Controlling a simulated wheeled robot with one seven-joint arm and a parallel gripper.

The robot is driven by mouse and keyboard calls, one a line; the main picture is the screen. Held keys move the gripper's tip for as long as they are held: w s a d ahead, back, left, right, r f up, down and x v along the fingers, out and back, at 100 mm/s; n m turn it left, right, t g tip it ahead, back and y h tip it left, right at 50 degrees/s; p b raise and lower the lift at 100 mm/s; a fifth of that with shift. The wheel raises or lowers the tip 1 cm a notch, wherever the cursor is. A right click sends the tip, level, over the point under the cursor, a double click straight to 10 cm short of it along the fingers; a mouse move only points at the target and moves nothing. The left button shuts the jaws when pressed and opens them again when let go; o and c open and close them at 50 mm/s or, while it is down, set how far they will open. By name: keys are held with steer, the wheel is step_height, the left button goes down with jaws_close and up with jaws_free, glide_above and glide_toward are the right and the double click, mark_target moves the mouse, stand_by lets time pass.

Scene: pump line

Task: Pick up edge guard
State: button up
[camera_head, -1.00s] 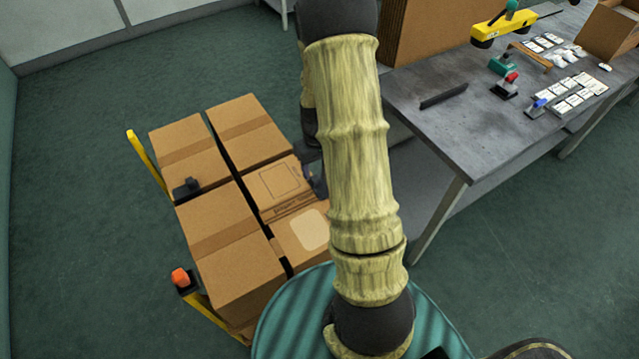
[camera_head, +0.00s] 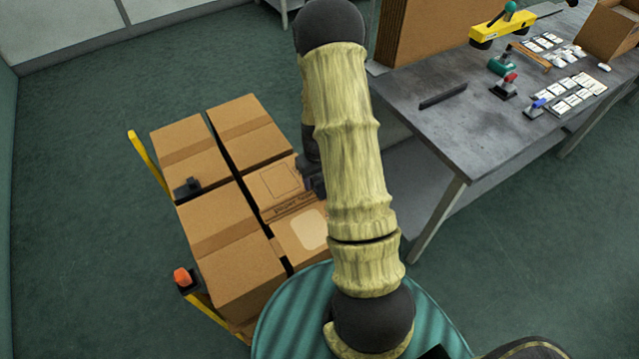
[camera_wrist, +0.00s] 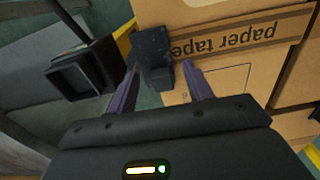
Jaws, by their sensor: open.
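A black edge guard (camera_wrist: 153,52) sits on the edge of the cardboard box marked "paper tape" (camera_wrist: 245,32) in the wrist view. My gripper (camera_wrist: 160,70) has its two purple fingers apart, one on either side of the guard's near end. The guard is not visibly clamped, and I cannot tell whether a finger touches it. In the head view my arm covers most of this spot beside the paper tape box (camera_head: 275,186). Another dark guard-like piece (camera_head: 187,187) lies on the edge of the upper left box.
Several boxes stand close together on a yellow-framed carrier (camera_head: 146,160). An orange-topped post (camera_head: 182,277) rises at its near left. The grey workbench (camera_head: 430,122) at right bears a black strip (camera_head: 443,96) and small tools. Floor left of the boxes is free.

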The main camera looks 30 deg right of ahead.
mark_target(317, 181)
steer(key=shift+c, duration=0.4)
jaws_close()
step_height(317, 181, up, 10)
steer(key=shift+b, duration=0.35)
stand_by(0.6)
